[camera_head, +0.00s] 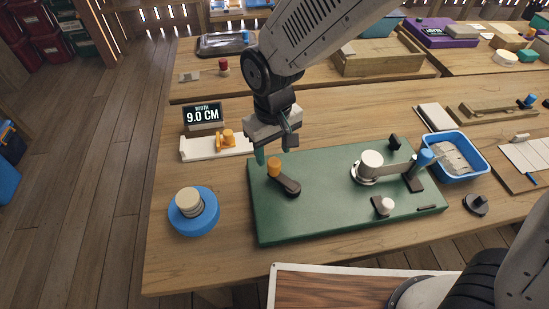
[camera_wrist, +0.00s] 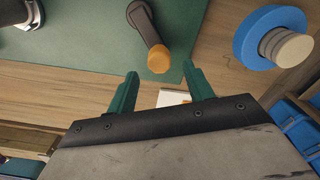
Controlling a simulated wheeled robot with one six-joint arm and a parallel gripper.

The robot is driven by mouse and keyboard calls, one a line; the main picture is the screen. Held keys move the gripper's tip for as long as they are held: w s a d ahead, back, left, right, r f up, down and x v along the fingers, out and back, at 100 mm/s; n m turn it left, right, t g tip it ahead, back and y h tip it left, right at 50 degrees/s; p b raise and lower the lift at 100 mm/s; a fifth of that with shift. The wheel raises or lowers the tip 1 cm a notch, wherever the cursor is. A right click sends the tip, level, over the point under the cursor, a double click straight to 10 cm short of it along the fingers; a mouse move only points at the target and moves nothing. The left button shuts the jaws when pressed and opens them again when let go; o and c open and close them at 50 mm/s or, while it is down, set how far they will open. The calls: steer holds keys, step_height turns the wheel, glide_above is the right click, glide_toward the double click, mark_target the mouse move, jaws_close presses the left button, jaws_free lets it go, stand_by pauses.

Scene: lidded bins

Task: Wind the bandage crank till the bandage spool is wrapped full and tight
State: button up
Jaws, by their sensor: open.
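The bandage crank (camera_head: 286,184) is a dark arm with an orange knob (camera_head: 274,167) at the left part of a green board (camera_head: 330,220). In the wrist view its orange knob (camera_wrist: 160,60) lies just beyond my fingertips, a little apart from them. The white bandage spool (camera_head: 371,163) stands on the board, with a strip running right to a blue-topped post (camera_head: 425,158). The spool shows only partly at the wrist view's top left corner. My gripper (camera_head: 275,155) has green fingers, open and empty, above the board's back left edge beside the knob.
A blue disc with a cream roll (camera_head: 193,207) sits left of the board. Behind are a white gauge with an orange slider (camera_head: 225,141) and a "9.0 CM" display (camera_head: 203,114). A blue basket (camera_head: 455,160) stands right. A white-knobbed lever (camera_head: 384,206) is on the board's front.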

mark_target(273, 160)
step_height(273, 160, down, 5)
stand_by(0.3)
jaws_close()
steer(key=shift+w, duration=0.1)
